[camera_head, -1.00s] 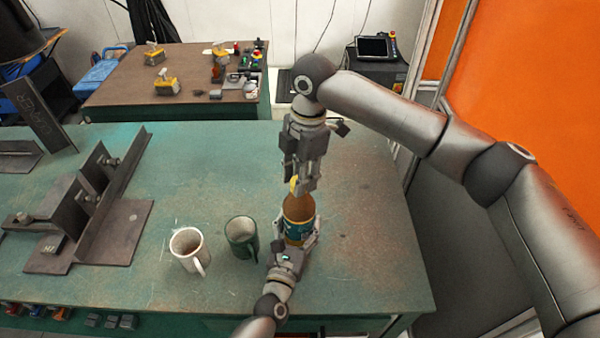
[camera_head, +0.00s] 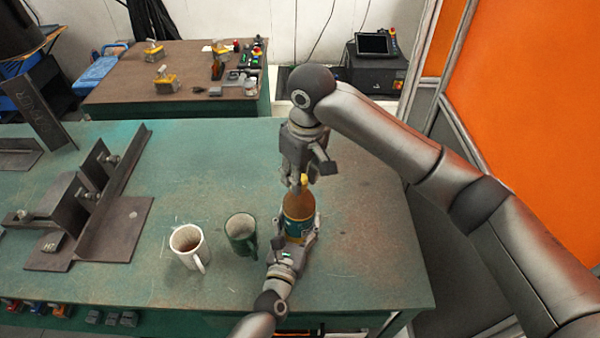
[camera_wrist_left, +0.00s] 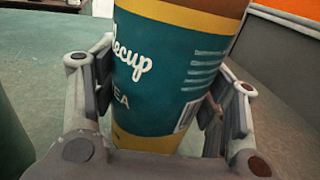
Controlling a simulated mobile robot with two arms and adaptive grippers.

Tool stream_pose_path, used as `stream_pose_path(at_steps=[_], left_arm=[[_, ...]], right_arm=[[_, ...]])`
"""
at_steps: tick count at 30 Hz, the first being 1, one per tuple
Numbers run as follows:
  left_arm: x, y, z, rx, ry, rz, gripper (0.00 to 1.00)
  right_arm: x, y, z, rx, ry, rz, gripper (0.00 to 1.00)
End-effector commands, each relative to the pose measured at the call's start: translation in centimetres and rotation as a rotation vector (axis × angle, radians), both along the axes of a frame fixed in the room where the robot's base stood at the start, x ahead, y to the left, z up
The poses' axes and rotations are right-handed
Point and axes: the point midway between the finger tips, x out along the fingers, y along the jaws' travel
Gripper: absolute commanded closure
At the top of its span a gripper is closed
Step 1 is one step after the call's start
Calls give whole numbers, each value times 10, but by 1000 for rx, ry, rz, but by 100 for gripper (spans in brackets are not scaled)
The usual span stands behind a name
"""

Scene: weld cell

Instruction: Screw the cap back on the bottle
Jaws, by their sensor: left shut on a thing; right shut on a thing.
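The brown bottle (camera_head: 299,207) with a teal label stands upright near the middle right of the green table. My left gripper (camera_head: 298,238) is shut around its lower part. In the left wrist view the bottle's label (camera_wrist_left: 165,65) fills the space between the fingers (camera_wrist_left: 165,105). A yellow cap (camera_head: 304,179) is at the top of the bottle's neck. My right gripper (camera_head: 301,182) points down from above and is shut on the cap. The fingers partly hide the cap, and I cannot tell how far it sits on the neck.
A white mug (camera_head: 187,246) and a dark green mug (camera_head: 241,236) stand left of the bottle. A steel fixture (camera_head: 115,235) lies farther left on the green table (camera_head: 350,270). The table right of the bottle is clear. A brown table (camera_head: 130,85) stands behind.

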Motion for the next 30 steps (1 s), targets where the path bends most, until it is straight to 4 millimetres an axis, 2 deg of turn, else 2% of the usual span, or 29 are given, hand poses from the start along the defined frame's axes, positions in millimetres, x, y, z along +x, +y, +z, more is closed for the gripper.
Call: stream_pose_path(at_steps=[12,30], left_arm=[[0,0,0,1,1,-1,100],[0,0,0,1,1,-1,100]], right_arm=[[-1,4,0,3,2,-857,76],[2,4,0,0,-3,-1949,76]])
